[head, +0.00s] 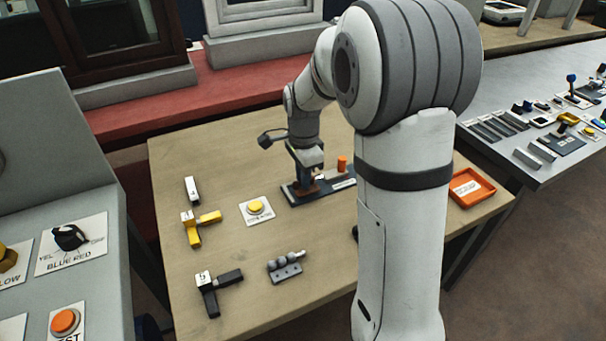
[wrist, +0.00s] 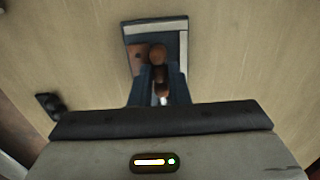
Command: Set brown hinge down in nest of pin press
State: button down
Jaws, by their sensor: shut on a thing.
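My gripper (head: 305,178) points down over the left end of the pin press (head: 291,196), a dark base plate with an orange cylinder (head: 342,163) near its right end. The gripper is shut on the brown hinge, which shows between the dark fingers in the wrist view (wrist: 158,54). The hinge is small and partly hidden by the fingers. In the wrist view the press plate (wrist: 183,40) with a pale edge lies below the fingertips. I cannot tell whether the hinge touches the nest.
A yellow button (head: 255,207) on a white plate lies left of the press. Yellow (head: 194,235) and black (head: 209,302) angled pieces and a grey pin block (head: 285,272) lie nearer. An orange tray (head: 471,188) sits at the right edge. My arm hides part of the table.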

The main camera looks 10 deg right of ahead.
jog(key=c, duration=1.3)
grip_release()
